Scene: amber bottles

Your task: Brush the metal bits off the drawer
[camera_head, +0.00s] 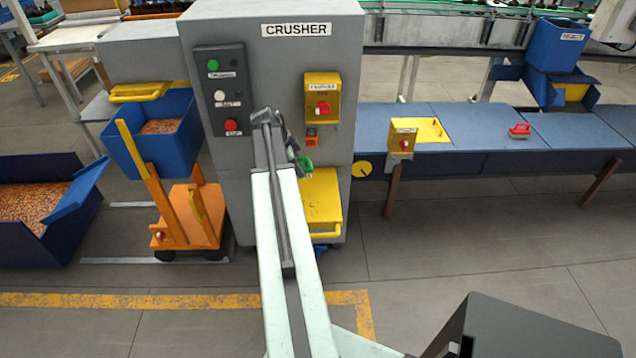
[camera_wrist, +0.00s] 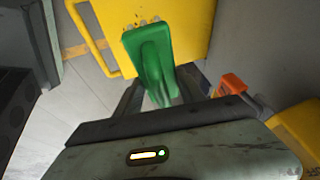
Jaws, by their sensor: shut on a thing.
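The yellow drawer (camera_head: 320,198) sticks out low from the front of the crusher. In the wrist view the drawer (camera_wrist: 195,22) fills the top middle, with its handle at the left. My gripper (camera_wrist: 160,92) is shut on a green brush (camera_wrist: 152,52), which also shows in the head view (camera_head: 305,163). The brush's far end overlaps the drawer in the wrist view. A few small grey metal bits (camera_wrist: 143,23) lie on the drawer by that end. I cannot tell whether the brush touches the drawer surface. The brush's underside is hidden.
The grey crusher (camera_head: 273,80) stands directly behind the drawer. An orange padlock (camera_head: 311,137) hangs above the drawer. An orange cart (camera_head: 185,218) with a blue bin stands at left, and a blue-topped conveyor (camera_head: 480,125) at right. The floor in front is clear.

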